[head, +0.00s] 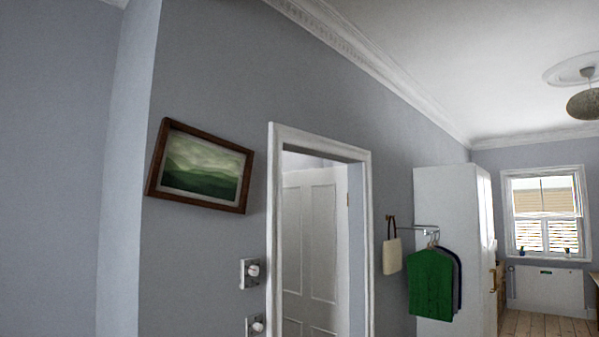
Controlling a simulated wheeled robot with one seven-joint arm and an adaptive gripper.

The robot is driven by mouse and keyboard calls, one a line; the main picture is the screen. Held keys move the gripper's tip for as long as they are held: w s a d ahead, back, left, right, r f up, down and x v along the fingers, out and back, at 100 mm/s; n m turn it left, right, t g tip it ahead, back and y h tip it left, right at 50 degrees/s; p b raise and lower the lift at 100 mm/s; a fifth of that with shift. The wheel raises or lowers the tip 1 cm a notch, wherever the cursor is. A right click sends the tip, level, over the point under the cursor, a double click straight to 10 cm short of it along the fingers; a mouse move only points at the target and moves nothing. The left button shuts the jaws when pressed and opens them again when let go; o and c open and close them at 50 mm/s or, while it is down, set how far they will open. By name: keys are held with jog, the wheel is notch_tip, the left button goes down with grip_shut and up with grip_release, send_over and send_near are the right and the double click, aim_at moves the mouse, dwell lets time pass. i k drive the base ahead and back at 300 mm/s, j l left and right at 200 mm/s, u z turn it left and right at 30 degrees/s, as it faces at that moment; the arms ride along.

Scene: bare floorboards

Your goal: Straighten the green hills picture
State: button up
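The green hills picture (201,168) hangs on the grey wall at the left of the head view. It has a dark brown wooden frame around green hills under a pale cloudy sky. It looks tilted: its top and bottom edges slope down to the right. Its whole face is visible and nothing touches it. My gripper is not in view.
Right of the picture is a white-framed doorway (271,230) with a white panelled door (310,235). Two wall fixtures (250,272) sit below the picture. A bag (392,256) and green garment (431,284) hang beside a white cabinet (445,220). Floorboards show far right.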

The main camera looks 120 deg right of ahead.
aim_at(189, 166)
jog(key=z, duration=3.65)
